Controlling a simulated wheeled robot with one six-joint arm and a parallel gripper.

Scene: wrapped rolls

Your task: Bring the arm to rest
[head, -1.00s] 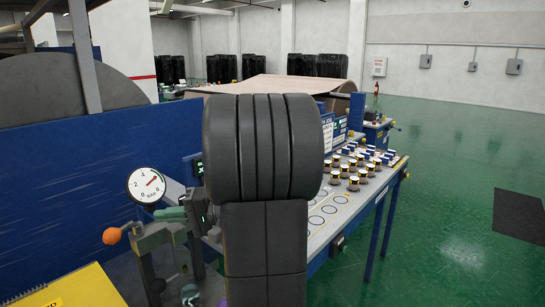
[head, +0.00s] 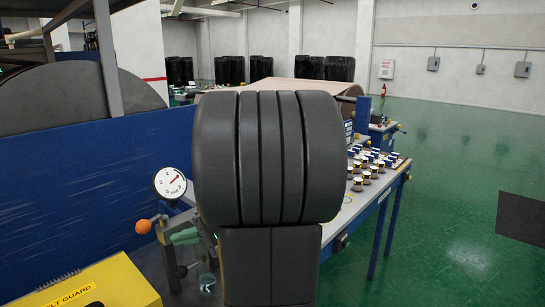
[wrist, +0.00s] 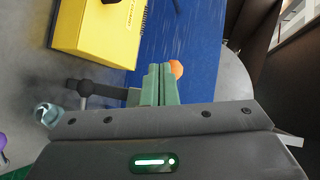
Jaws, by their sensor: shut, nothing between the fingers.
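My gripper (wrist: 157,88) shows in the wrist view as two green fingers side by side, shut with no gap and nothing held, reaching out past its dark grey body. An orange knob (wrist: 176,68) lies just beyond the fingertips in that view; whether they touch I cannot tell. In the head view, my dark grey arm fills the middle and hides much of the bench behind it. The wrapped rolls (head: 370,172), with dark and yellow bands, stand in a group on the bench right of my arm.
A blue panel (head: 90,185) runs along the left, with a yellow belt guard (head: 95,285) below it. A round gauge (head: 169,183) and the orange knob (head: 143,226) stand left of my arm.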

